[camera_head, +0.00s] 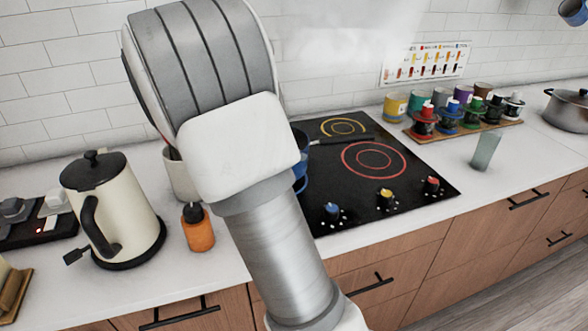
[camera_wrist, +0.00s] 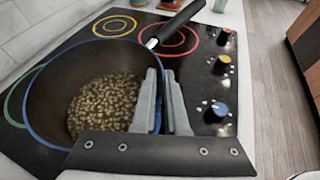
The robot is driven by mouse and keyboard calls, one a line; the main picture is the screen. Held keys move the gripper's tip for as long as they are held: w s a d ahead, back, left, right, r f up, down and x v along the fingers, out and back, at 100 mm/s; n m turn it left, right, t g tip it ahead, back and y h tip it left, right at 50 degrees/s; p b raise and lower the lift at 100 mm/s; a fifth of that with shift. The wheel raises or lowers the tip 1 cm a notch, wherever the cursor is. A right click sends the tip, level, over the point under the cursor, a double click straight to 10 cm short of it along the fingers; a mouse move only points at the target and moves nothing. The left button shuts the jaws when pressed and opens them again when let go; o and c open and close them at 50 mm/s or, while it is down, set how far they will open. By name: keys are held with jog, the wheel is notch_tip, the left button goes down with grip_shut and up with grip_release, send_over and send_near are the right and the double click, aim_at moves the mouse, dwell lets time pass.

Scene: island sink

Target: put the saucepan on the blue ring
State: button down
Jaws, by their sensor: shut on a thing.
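The saucepan (camera_wrist: 48,90) is dark inside with a blue outer edge and holds brown grain-like pieces. It is over the left front part of the black cooktop (camera_wrist: 205,140). Its black handle (camera_wrist: 180,22) points toward the red ring (camera_wrist: 165,38). My gripper (camera_wrist: 161,76) is shut on the saucepan's near-right wall, one finger inside and one outside. In the head view my arm hides most of the pan; a blue sliver (camera_head: 300,172) and the handle (camera_head: 342,138) show. No blue ring can be made out. I cannot tell whether the pan touches the cooktop.
A green ring (camera_wrist: 14,98) shows partly left of the pan, and a yellow ring (camera_wrist: 115,26) lies behind. Blue, yellow and red knobs line the front edge. An orange bottle (camera_head: 198,228) and a cream kettle (camera_head: 125,212) stand left. A glass (camera_head: 485,151) stands right.

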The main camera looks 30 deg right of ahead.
jog(key=shift+f+b, duration=0.4)
jog(key=shift+f, duration=1.45)
jog(key=shift+f, duration=0.2)
jog(key=c, duration=0.9)
grip_release()
jog(key=shift+c, duration=0.2)
jog(key=shift+r, duration=0.15)
